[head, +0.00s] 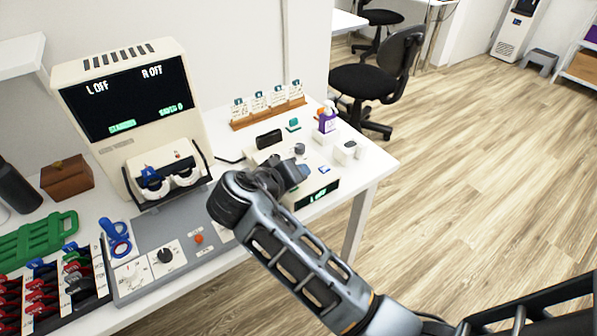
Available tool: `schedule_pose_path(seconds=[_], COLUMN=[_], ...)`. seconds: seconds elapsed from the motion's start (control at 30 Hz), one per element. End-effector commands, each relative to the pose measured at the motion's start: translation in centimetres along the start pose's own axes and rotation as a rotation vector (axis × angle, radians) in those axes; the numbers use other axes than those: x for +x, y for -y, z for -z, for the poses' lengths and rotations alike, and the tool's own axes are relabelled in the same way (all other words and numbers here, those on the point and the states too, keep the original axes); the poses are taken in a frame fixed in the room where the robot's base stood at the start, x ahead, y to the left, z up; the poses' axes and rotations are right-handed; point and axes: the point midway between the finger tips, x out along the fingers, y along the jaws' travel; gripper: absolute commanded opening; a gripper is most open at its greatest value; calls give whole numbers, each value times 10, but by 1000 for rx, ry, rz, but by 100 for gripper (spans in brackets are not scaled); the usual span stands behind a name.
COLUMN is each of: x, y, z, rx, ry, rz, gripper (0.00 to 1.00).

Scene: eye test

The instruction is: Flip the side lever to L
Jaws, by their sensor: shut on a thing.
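The eye tester (120,60) is a cream machine at the left with a dark screen reading "L OFF" and "R OFF". Its cream viewer part (165,168) has a blue piece at its left. A grey control board (180,222) in front carries a white panel with a small lever or dial (131,276), a black knob (165,255) and an orange button (198,239). I cannot tell which part is the side lever. My gripper (297,171) is over the white device at the table's right. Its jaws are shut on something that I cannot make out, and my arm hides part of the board.
A small green display (317,194) sits beside my wrist. A card rack (268,105), a purple bottle (327,118) and white pots (347,151) stand at the back right. A tray of trial lenses (50,290) and a green frame (40,238) lie at the left.

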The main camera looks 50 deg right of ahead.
Motion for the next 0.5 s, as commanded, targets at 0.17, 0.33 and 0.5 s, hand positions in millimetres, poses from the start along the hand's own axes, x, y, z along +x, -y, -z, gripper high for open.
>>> schedule_pose_path(seconds=[0.17, 0.33, 0.5], x=[0, 0, 0], y=[1, 1, 1], z=[-1, -1, -1], rx=[-5, -5, -5], ry=[-2, -2, -2], rz=[-5, -4, -4], gripper=[0, 0, 26])
